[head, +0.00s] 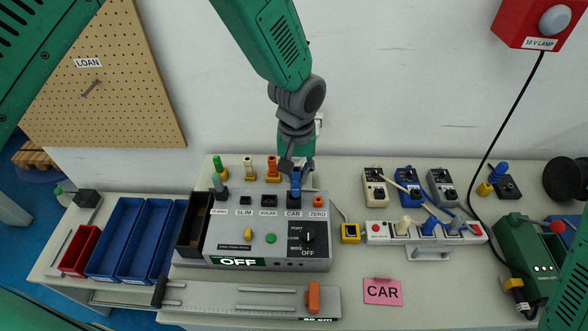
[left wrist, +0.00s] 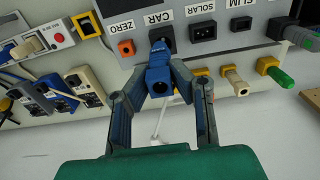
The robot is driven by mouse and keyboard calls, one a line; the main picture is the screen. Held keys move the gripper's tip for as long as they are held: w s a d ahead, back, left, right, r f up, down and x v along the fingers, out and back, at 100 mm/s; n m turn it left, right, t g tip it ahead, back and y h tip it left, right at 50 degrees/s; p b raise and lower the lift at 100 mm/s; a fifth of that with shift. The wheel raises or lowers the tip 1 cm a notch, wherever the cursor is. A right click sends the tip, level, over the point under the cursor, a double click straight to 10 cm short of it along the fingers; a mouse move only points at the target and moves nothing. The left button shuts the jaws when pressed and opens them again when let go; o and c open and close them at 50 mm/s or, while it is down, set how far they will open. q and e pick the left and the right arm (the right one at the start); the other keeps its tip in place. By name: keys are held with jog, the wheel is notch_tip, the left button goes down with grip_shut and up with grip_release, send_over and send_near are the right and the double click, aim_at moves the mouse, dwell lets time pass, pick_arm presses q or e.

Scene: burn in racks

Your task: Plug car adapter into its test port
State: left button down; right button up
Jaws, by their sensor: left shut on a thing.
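The blue car adapter (head: 295,185) stands at the CAR port of the grey test box (head: 230,262). My left gripper (head: 296,166) is shut on it from above and behind. In the left wrist view the adapter (left wrist: 158,76) sits between the two fingertips, its front end against the dark CAR port (left wrist: 161,34). Whether it is fully seated or only touching cannot be told, as the adapter hides the opening. The CAR label (head: 293,214) is just in front of it. My right gripper is not in view.
The orange ZERO port (head: 318,201) and the SOLAR port (head: 269,200) flank the CAR port. Several other adapters stand behind the box. A selector knob (head: 308,238) is above an OFF label. A pink CAR card (head: 382,291) and a power strip (head: 425,233) lie to the right.

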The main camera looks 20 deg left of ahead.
pick_arm(q)
jog(key=shift+d+f, duration=0.15)
jog(key=shift+f, duration=0.05)
jog(key=shift+a+f+b, duration=0.3)
jog(key=shift+a+f, duration=0.1)
jog(key=shift+a, duration=0.15)
jog(key=shift+r, duration=0.1)
jog(key=shift+r, duration=0.1)
jog(key=shift+d+r+p, duration=0.4)
jog(key=shift+p, duration=0.2)
jog(key=shift+a+f, duration=0.1)
jog(key=shift+a, duration=0.2)
jog(key=shift+d, duration=0.2)
